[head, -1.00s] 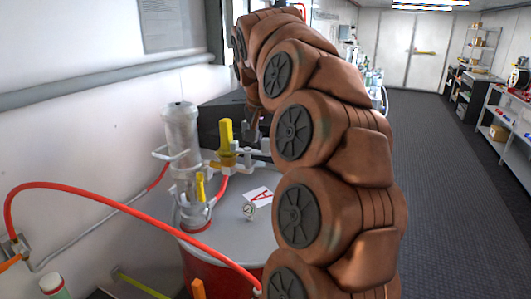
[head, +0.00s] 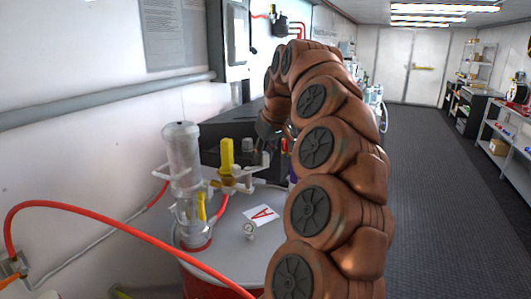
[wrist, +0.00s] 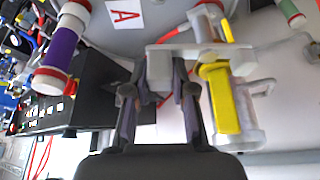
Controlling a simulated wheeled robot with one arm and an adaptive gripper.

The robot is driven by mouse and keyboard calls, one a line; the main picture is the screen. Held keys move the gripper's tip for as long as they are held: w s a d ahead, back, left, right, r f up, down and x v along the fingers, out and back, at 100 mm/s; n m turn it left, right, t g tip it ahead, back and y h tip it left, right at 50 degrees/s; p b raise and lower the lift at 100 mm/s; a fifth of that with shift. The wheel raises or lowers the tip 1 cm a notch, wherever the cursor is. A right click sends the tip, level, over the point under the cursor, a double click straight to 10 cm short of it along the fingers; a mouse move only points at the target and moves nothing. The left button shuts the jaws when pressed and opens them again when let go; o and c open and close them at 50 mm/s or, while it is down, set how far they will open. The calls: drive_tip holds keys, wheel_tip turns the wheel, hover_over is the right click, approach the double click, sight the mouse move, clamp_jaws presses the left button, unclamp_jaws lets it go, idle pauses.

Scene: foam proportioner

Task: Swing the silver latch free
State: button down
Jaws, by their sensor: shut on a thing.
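The silver latch (wrist: 160,66) shows in the wrist view as a pale grey block at the end of a short silver bar. My gripper (wrist: 169,84) is shut on it, one dark finger on each side; the fingers hide part of it. In the head view my gripper (head: 264,147) is at the right end of the silver fittings, beside the yellow handle (head: 227,158). That handle (wrist: 222,98) lies just right of my fingers in the wrist view. The latch itself is small and partly hidden in the head view.
A clear cylinder (head: 184,160) stands left of the fittings, above a grey-topped red drum (head: 212,284) with a card marked A (head: 261,215). A red hose (head: 120,227) arcs across the left. A black box (head: 215,135) stands behind. The floor at right (head: 430,170) is clear.

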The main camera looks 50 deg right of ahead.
drive_tip(key=shift+w+n+p, duration=0.3)
drive_tip(key=shift+n, duration=0.3)
drive_tip(key=shift+y, duration=0.3)
drive_tip(key=c, duration=1)
unclamp_jaws()
drive_tip(key=shift+o, duration=0.2)
drive_tip(key=v, duration=0.7)
drive_tip(key=shift+r, duration=0.2)
drive_tip(key=shift+s, duration=0.15)
